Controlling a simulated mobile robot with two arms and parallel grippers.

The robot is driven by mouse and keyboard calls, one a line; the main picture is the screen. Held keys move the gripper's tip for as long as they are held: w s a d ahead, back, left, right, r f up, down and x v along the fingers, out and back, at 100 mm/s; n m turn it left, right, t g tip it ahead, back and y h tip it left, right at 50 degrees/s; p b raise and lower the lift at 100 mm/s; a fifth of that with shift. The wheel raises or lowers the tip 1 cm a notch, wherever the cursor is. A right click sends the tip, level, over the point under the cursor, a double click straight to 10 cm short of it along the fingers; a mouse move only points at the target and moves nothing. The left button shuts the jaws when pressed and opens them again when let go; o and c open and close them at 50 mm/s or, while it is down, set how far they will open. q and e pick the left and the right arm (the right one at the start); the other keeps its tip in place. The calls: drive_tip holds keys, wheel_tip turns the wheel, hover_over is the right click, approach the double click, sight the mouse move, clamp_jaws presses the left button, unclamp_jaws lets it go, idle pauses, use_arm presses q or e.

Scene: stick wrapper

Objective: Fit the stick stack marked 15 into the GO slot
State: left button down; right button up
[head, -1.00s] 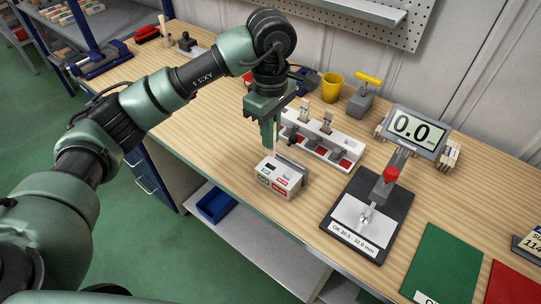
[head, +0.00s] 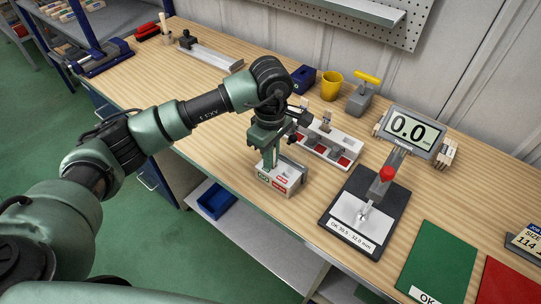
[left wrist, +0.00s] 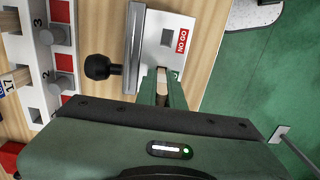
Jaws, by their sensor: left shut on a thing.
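The small pale gauge block (head: 288,181) stands on the bench, with a green GO label and a red NO GO label on its front. My left gripper (head: 269,161) is low over its left, GO side, pointing down. In the left wrist view the gripper (left wrist: 161,90) is shut on a thin tan stick stack (left wrist: 161,76), mostly hidden between the fingers. Its number does not show, and I cannot tell how deep it sits in the slot. The block (left wrist: 167,45) shows its NO GO slot empty and a clamp with a black knob beside it. My right gripper is not in view.
A white rack (head: 338,142) with red pads and a standing stack is just behind the block. A measuring stand (head: 367,215) and a display reading 0.0 (head: 410,129) are to the right. Green (head: 438,262) and red mats lie at front right.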

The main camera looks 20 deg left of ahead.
use_arm(q)
drive_tip(key=c, duration=1.8)
unclamp_jaws()
drive_tip(key=shift+r, duration=0.3)
wheel_tip(320, 180, up, 11)
drive_tip(key=b, duration=0.3)
drive_tip(key=shift+f, duration=0.15)
drive_tip(key=shift+r, duration=0.5)
